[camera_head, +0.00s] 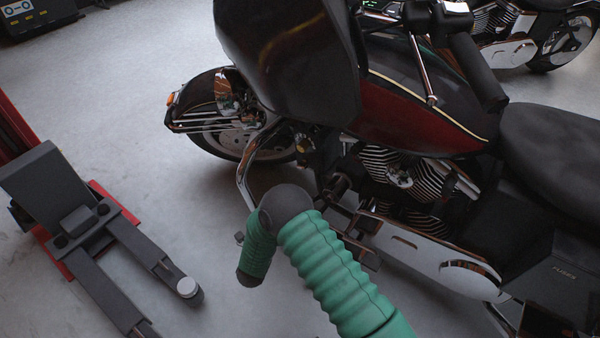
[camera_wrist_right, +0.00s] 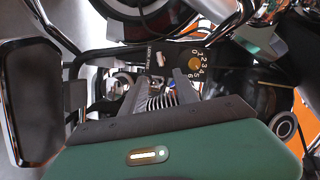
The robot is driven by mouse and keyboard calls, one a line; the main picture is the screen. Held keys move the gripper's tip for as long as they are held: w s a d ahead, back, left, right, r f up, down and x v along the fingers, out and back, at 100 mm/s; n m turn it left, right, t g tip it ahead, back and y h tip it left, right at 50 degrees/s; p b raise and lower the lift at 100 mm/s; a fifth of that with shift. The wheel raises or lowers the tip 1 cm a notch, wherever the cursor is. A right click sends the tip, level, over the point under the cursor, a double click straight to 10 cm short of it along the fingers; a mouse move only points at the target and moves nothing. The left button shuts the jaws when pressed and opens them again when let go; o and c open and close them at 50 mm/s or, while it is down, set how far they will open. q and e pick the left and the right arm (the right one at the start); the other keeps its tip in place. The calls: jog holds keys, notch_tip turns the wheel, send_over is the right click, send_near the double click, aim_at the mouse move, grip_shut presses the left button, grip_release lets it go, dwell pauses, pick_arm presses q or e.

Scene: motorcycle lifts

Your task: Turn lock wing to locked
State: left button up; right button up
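In the right wrist view a dark plate (camera_wrist_right: 158,60) carries small sideways print and an arc of white numbers from 0 to 6. A round gold knob (camera_wrist_right: 195,63) sits beside the numbers. I cannot tell for sure whether this knob is the lock wing, or its set position. My right gripper (camera_wrist_right: 159,78) points at the plate with two grey fingers spread apart and nothing held between them. The right fingertip is just below the knob. In the head view my green right arm shows, but its gripper is hidden. My left gripper is not in view.
A black and red motorcycle (camera_head: 420,112) fills the right of the head view, with a second motorcycle (camera_head: 510,40) behind. A grey lift arm (camera_head: 110,230) on a red base stands at left. In the wrist view, metal tubes and a dark mirror-like panel (camera_wrist_right: 28,100) crowd the gripper.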

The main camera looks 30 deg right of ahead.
aim_at(301, 168)
jog(key=b+x, duration=0.6)
jog(key=x, duration=0.7)
jog(key=shift+w+d, duration=0.25)
jog(key=shift+c, duration=0.2)
grip_shut()
